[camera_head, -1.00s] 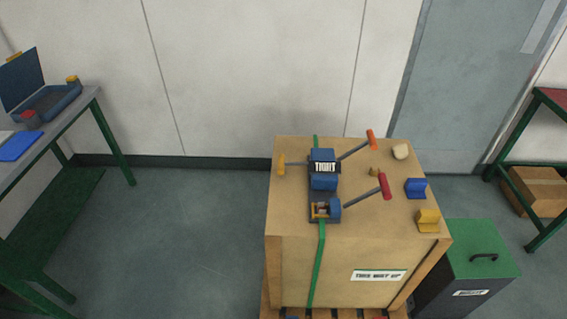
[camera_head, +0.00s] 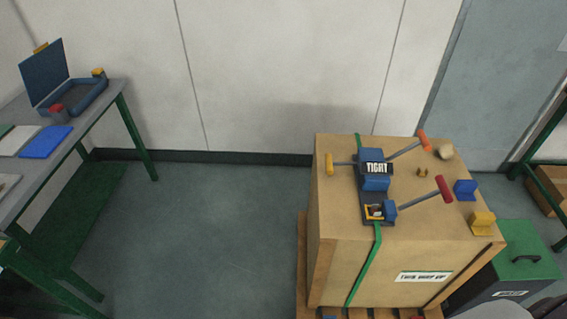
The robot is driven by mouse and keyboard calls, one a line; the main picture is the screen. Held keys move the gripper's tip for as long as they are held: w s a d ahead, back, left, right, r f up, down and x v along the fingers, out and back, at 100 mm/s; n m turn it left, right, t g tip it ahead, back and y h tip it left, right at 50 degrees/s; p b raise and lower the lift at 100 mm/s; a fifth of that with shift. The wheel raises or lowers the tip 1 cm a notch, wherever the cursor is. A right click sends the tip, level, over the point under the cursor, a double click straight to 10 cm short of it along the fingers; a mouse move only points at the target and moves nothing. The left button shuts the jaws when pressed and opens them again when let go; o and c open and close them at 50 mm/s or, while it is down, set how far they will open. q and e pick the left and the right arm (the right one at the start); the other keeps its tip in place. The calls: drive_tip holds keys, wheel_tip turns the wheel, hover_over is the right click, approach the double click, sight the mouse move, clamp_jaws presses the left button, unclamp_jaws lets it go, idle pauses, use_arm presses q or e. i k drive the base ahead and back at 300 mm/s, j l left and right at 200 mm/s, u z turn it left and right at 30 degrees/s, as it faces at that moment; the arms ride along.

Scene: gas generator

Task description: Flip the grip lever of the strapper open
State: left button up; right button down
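The strapper (camera_head: 375,183) sits on top of a large cardboard crate (camera_head: 340,270), over a green strap (camera_head: 365,262) that runs down the crate's front. It has a blue body with a label reading "TIGHT". One lever with an orange grip (camera_head: 424,141) and one with a red grip (camera_head: 444,189) stick out to the right. A short yellow-ended handle (camera_head: 330,164) points left. I cannot tell which lever is the grip lever. Neither gripper shows; a pale rounded shape at the bottom right edge is unclear.
A blue block (camera_head: 465,189), a yellow block (camera_head: 482,222) and a beige lump (camera_head: 446,152) lie on the crate's right side. A green-lidded bin (camera_head: 530,255) stands right of it. A workbench (camera_head: 85,133) with an open blue case (camera_head: 75,97) is at left. Floor between is clear.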

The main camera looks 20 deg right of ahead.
sight(328, 164)
drive_tip(key=i+j+u, duration=0.3)
drive_tip(key=i+j, duration=0.15)
drive_tip(key=i+j+u, duration=0.25)
drive_tip(key=i, duration=0.4)
drive_tip(key=i+z, duration=0.35)
drive_tip(key=i+j+z, duration=0.15)
drive_tip(key=z, duration=0.15)
drive_tip(key=i+j+z, duration=0.2)
drive_tip(key=z, duration=0.15)
drive_tip(key=i+z, duration=0.25)
drive_tip(key=z, duration=0.2)
drive_tip(key=i+j+z, duration=0.25)
drive_tip(key=z, duration=0.2)
drive_tip(key=i+j+z, duration=0.2)
drive_tip(key=z, duration=0.2)
drive_tip(key=i+j+z, duration=0.15)
drive_tip(key=j+z, duration=0.15)
drive_tip(key=z, duration=0.15)
drive_tip(key=i+j+z, duration=0.2)
drive_tip(key=j, duration=0.15)
drive_tip(key=j+z, duration=0.2)
drive_tip(key=i+j, duration=0.05)
drive_tip(key=j, duration=0.05)
